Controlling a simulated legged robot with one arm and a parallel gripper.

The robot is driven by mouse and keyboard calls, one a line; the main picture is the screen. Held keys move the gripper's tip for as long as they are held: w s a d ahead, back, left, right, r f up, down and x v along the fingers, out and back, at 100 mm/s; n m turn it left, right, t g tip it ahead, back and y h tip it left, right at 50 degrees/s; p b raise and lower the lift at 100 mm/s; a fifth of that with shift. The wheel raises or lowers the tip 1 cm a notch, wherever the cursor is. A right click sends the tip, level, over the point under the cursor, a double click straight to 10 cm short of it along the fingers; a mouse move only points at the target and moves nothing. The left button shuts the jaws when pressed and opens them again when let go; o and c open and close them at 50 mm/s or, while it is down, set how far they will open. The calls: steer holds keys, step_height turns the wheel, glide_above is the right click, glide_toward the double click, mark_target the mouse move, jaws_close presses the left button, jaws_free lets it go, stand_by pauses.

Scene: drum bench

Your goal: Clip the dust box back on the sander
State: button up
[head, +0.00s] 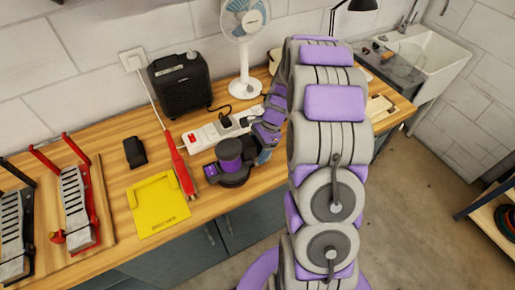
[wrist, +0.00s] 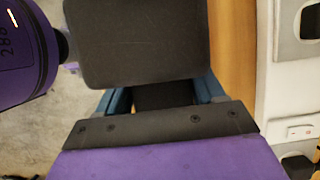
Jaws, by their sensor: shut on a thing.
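The sander (head: 231,158), purple and black with a round body, stands on the wooden bench near its front edge. Its purple body also shows at the left edge of the wrist view (wrist: 22,55). My gripper (head: 263,153) is just right of the sander. In the wrist view my gripper (wrist: 155,97) has its blue fingers shut on the dark dust box (wrist: 138,40). The box lies close beside the sander; a small dark part shows between them. I cannot tell whether the box is clipped on. In the head view my arm and gripper hide the box.
A white power strip (head: 212,134) lies behind the sander. A yellow sheet (head: 158,205), a red tool (head: 183,172) and a small black object (head: 135,152) lie left. A black speaker-like box (head: 180,84) and a fan (head: 244,50) stand behind.

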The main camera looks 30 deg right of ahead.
steer(key=o, duration=1)
steer(key=p+v, duration=0.3)
steer(key=v, duration=1.4)
steer(key=s+a+r+n+g+h, duration=0.1)
steer(key=s+a+r+n, duration=0.25)
steer(key=s+a, duration=0.3)
steer(key=s+a+r+n+g+h, duration=0.1)
steer(key=s+a+r+n, duration=0.2)
steer(key=s+a+n, duration=0.5)
steer(key=s, duration=0.4)
steer(key=s+a+n+h, duration=0.1)
steer(key=s+a+n, duration=0.1)
steer(key=s, duration=0.4)
steer(key=s+a+n+h, duration=0.1)
steer(key=s+a+n, duration=0.1)
steer(key=s+n, duration=0.2)
steer(key=shift+s+f, duration=0.15)
steer(key=shift+s, duration=0.45)
steer(key=shift+s+f, duration=0.2)
steer(key=shift+s, duration=0.4)
